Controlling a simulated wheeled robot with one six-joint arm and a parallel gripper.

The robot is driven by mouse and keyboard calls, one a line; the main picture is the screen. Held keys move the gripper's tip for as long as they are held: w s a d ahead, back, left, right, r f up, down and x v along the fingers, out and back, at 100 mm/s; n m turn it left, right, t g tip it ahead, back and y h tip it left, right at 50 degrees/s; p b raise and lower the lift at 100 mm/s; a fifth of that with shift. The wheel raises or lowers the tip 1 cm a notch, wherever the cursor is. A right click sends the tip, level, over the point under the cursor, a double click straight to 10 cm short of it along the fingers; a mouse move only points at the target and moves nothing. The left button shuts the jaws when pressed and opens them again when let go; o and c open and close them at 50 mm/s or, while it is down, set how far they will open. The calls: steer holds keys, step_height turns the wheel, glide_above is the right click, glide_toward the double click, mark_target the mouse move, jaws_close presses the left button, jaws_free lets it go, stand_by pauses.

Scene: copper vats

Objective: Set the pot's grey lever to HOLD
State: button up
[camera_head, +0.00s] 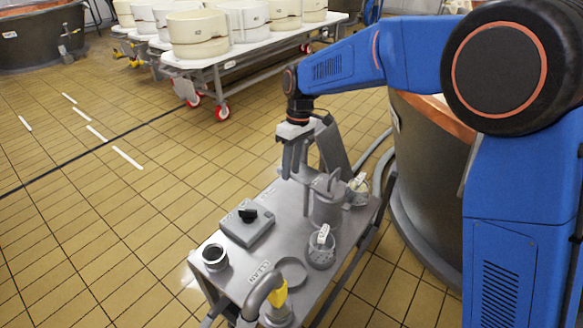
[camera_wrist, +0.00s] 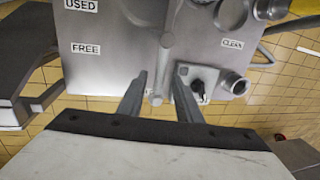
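The grey metal pot (camera_head: 327,207) stands on the steel cart top, and a short grey lever (camera_head: 335,180) rises at its top. In the wrist view a slim grey rod with rounded ends (camera_wrist: 162,70), apparently this lever, lies between my fingers with gaps on both sides. My gripper (camera_head: 294,168) points down just left of the pot; it also shows in the wrist view (camera_wrist: 160,80). Its fingers are apart and hold nothing. No HOLD mark is legible, so I cannot tell the lever's setting.
The cart top (camera_head: 290,225) carries a box with a black knob (camera_head: 247,222), a dark-rimmed cup (camera_head: 215,258), a perforated cup (camera_head: 321,251) and a yellow-handled pipe (camera_head: 278,296). USED, FREE and CLEAN labels show in the wrist view. A copper vat (camera_head: 435,150) stands right.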

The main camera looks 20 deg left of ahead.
steer(key=w+d+r, duration=0.1)
steer(key=w+r, duration=0.2)
steer(key=r, duration=1.4)
steer(key=shift+f, duration=0.1)
